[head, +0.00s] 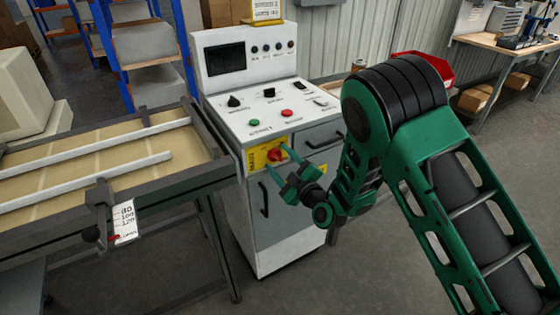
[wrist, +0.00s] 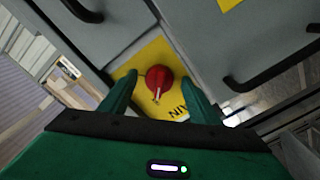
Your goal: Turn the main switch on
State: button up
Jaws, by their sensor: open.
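The main switch (head: 275,154) is a red rotary knob on a yellow plate on the front of the white and grey control cabinet (head: 225,185). In the wrist view the red knob (wrist: 158,79) has a pale pointer mark and sits on the yellow plate (wrist: 152,50), which carries partly hidden black lettering. My green gripper (head: 279,164) is in front of the plate. In the wrist view its two fingers (wrist: 158,95) are open, one on each side of the knob, with visible gaps. I cannot tell whether the fingertips reach the knob's depth.
Above the plate, the sloped panel has a green button (head: 254,123), a red button (head: 286,113) and black knobs. A black door handle (head: 264,198) is below the switch. A table with rails (head: 100,165) stands close on the left. Floor is clear in front of the cabinet.

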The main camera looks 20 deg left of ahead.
jog(key=shift+w+a, duration=0.1)
jog(key=shift+c, duration=0.3)
jog(key=c, duration=1)
